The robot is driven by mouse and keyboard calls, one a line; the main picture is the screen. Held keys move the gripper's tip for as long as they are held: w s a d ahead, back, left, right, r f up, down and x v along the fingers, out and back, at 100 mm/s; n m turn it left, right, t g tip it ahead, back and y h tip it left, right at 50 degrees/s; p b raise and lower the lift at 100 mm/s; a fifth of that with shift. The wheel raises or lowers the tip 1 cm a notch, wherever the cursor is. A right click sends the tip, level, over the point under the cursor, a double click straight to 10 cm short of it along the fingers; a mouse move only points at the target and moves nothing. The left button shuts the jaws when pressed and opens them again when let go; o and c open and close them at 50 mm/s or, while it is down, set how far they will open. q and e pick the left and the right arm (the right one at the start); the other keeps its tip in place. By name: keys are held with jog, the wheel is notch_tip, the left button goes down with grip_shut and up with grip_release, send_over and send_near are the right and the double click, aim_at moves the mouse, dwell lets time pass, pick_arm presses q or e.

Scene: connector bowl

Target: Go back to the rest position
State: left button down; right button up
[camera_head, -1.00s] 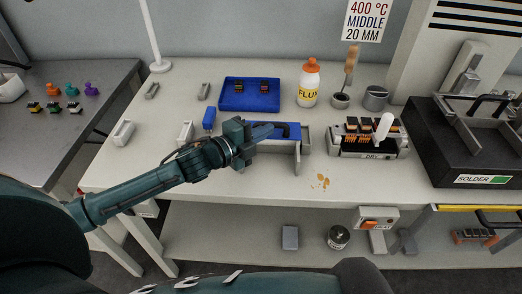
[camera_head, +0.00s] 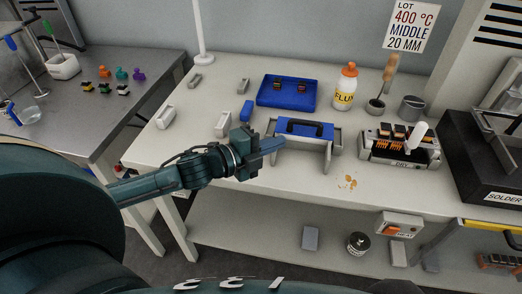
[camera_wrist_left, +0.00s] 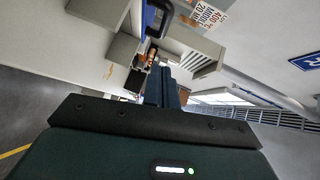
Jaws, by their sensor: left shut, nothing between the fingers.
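My left gripper (camera_head: 272,146) is shut and empty. It hangs above the light workbench (camera_head: 225,175), just left of a grey stand with a blue top and a dark handle (camera_head: 305,129). In the picture its tip slightly overlaps the stand's left edge; I cannot tell whether they touch. In the left wrist view the closed dark fingers (camera_wrist_left: 161,88) point toward the tilted bench, with nothing between them. My right gripper is in neither view.
A blue tray (camera_head: 288,103) holds two dark parts. A flux bottle (camera_head: 345,92), a connector rack (camera_head: 397,151) and a black solder machine (camera_head: 488,160) stand to the right. Small grey blocks and a blue block (camera_head: 246,111) lie left. A metal table (camera_head: 90,115) carries coloured pieces.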

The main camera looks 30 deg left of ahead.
pick_arm(q)
jog(key=shift+v, duration=1.85)
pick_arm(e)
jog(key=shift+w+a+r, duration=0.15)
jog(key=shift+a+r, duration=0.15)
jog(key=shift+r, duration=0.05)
pick_arm(q)
jog(key=s+d+f+n+g+y+p, duration=0.1)
jog(key=s+d+f+n+y+p, duration=0.1)
jog(key=s+d+f+n, duration=0.2)
jog(key=s+d+f+n+g+y+p, duration=0.2)
jog(key=s+d+f+n, duration=0.2)
jog(key=s+f+n, duration=0.6)
jog(key=f+n, duration=0.1)
jog(key=n, duration=0.4)
jog(key=shift+s+g+y, duration=0.3)
jog(key=shift+y, duration=0.1)
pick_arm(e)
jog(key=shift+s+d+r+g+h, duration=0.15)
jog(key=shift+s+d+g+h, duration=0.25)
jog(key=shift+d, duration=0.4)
pick_arm(q)
jog(key=shift+d, duration=0.1)
